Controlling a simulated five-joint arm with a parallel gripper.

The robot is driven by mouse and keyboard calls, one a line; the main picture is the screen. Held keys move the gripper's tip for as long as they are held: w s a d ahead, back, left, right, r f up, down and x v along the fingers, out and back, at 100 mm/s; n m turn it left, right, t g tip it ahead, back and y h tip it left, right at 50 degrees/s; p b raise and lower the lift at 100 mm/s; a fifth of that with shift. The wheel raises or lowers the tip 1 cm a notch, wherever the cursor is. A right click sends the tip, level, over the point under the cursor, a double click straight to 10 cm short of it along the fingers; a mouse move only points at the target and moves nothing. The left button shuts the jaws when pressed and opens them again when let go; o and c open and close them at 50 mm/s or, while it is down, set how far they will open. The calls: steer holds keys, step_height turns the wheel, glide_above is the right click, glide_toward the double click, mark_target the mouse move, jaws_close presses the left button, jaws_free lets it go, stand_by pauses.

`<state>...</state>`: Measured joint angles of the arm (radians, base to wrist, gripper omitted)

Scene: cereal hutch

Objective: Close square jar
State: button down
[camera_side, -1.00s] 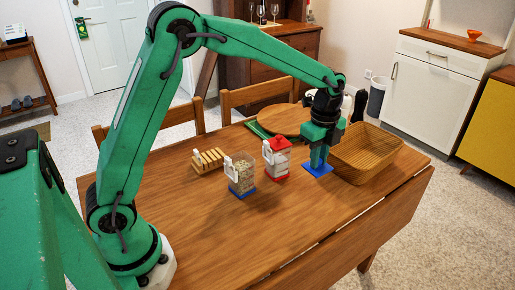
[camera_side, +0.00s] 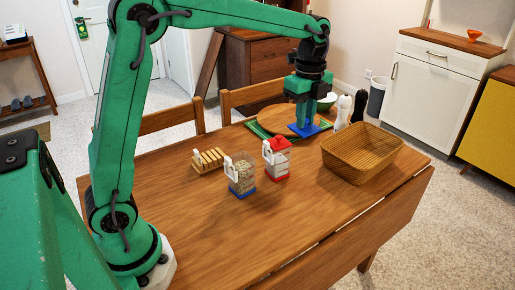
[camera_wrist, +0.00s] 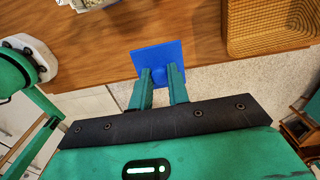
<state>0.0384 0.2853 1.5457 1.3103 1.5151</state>
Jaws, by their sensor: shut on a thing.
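The square jar (camera_side: 241,177) is clear with a blue base and pale grainy contents. It stands upright on the table with no lid on it. My gripper (camera_side: 301,121) is shut on the flat blue square lid (camera_side: 304,131) and holds it level above the table, behind and to the right of the jar. In the wrist view the lid (camera_wrist: 160,57) sits at the tips of my gripper (camera_wrist: 160,82). Only a cut-off part of the jar (camera_wrist: 88,4) shows at that view's top edge.
A red-lidded jar (camera_side: 276,160) stands just right of the open jar. A small wooden rack (camera_side: 209,161) is to its left. A wicker basket (camera_side: 362,153) lies at the right. A round board (camera_side: 272,118) and shakers (camera_side: 343,111) are at the back. The front table is clear.

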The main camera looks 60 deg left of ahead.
steer(key=s+a, duration=1.1)
steer(key=a, duration=0.1)
steer(key=shift+n, duration=0.4)
steer(key=shift+s+f, duration=0.15)
steer(key=shift+f, duration=2.55)
steer(key=shift+f, duration=0.2)
steer(key=shift+f, duration=2.55)
steer(key=shift+f, duration=0.45)
steer(key=c, duration=1.3)
jaws_free()
